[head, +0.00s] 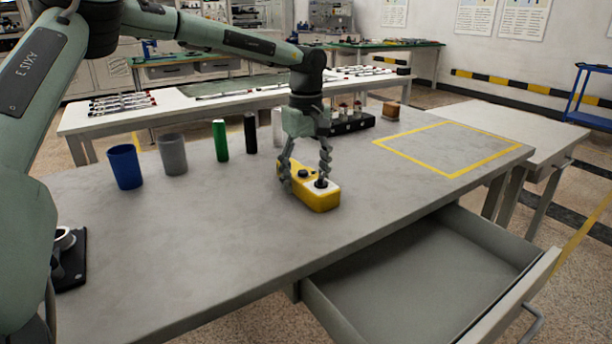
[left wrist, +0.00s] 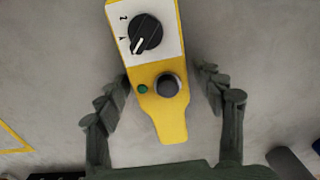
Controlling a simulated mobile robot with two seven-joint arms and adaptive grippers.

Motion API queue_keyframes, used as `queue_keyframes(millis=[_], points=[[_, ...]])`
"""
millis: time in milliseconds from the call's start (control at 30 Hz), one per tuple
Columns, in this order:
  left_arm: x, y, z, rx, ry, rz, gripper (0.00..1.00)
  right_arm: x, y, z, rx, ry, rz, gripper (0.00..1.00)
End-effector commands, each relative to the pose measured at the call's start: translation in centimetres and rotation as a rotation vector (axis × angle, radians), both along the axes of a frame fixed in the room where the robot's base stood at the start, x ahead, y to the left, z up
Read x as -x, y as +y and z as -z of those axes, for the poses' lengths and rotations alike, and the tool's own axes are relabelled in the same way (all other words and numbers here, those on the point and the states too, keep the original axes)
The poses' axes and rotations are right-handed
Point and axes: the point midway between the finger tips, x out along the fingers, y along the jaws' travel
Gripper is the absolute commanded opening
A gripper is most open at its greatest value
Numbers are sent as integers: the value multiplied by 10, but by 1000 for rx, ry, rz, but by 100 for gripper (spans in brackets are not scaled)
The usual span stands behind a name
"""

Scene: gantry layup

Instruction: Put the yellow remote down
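The yellow remote (head: 316,196) lies on the grey table (head: 220,240), near the middle. It has a white panel with a black knob, and a dark button and small green one near its narrow end. In the left wrist view the remote (left wrist: 163,115) sits between my left gripper's fingers. My left gripper (head: 305,185) points down over it, one finger on each side. My right gripper is not in view.
A blue cup (head: 125,167), a grey cup (head: 173,154), a green cylinder (head: 220,141) and a black one (head: 250,133) stand behind. A yellow taped rectangle (head: 450,176) marks the clear right end. An open, empty drawer (head: 420,275) juts out in front.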

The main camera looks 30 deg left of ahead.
Motion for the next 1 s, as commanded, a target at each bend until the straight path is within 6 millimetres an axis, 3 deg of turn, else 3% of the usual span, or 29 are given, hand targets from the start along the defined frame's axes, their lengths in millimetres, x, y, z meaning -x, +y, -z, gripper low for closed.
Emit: queue_keyframes(millis=[367,433,800,1000], points=[[0,0,-4,0,0,0,72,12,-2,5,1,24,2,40],[-1,0,-11,-1,-3,0,72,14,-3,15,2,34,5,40],[-1,0,-88,-2,-3,0,72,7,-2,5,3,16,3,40],[0,0,-115,-1,-2,0,72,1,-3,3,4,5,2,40]])
